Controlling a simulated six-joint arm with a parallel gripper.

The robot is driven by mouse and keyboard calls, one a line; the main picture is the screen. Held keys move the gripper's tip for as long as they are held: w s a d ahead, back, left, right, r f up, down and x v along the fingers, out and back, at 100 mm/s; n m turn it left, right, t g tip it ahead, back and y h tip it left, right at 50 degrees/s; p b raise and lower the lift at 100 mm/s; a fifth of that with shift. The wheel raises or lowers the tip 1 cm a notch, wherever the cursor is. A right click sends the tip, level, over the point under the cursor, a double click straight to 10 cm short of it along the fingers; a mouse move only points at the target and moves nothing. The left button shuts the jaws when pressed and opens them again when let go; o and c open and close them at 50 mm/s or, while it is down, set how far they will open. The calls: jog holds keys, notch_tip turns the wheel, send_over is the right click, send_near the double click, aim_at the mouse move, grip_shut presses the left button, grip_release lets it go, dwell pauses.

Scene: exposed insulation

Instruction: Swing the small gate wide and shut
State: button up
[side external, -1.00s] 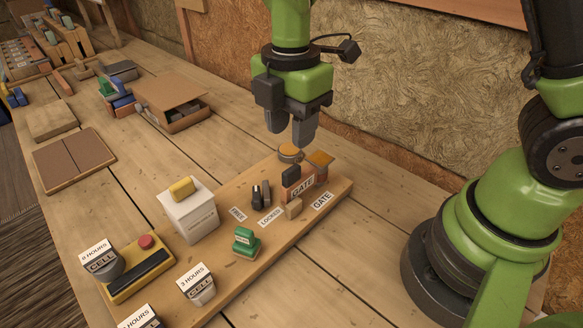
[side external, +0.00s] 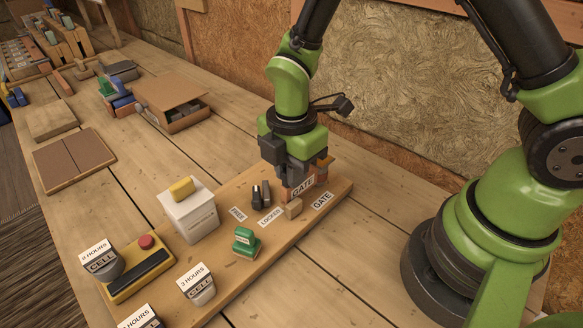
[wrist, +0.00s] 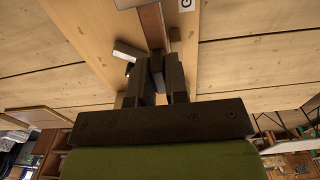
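The small gate (side external: 304,184) is an upright orange-brown panel with a white GATE label, standing on the wooden board (side external: 262,262). In the wrist view its brown top edge (wrist: 152,25) runs up from between my fingers. My gripper (side external: 289,186) is lowered over the gate, pointing down. In the wrist view my gripper (wrist: 156,75) has its dark fingers on either side of the gate's dark upright grip. Dark parts overlap there, so I cannot tell whether the fingers press on it. The gate's hinge side is hidden.
A small wooden block (side external: 293,208) stands before the gate, beside the FREE, LOCKED and GATE labels. A dark switch (side external: 261,194), green stamp (side external: 246,242) and white box (side external: 190,212) stand to the left. Open table lies right of the board.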

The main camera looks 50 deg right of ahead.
grip_shut()
jog(key=shift+w, duration=0.1)
jog(key=shift+w+m, duration=0.5)
jog(key=shift+m, duration=0.4)
jog(key=w+m, duration=0.2)
jog(key=m, duration=0.1)
jog(key=shift+w+d+m, duration=0.1)
jog(key=shift+d+m, duration=0.2)
jog(key=shift+d, duration=0.1)
jog(key=shift+w+d+m, duration=0.4)
jog(key=shift+w+m, duration=0.25)
jog(key=shift+m, duration=0.55)
jog(key=shift+w+d+m, duration=0.35)
jog(key=shift+m, duration=0.35)
jog(key=shift+w+d+m, duration=0.3)
jog(key=shift+m, duration=0.4)
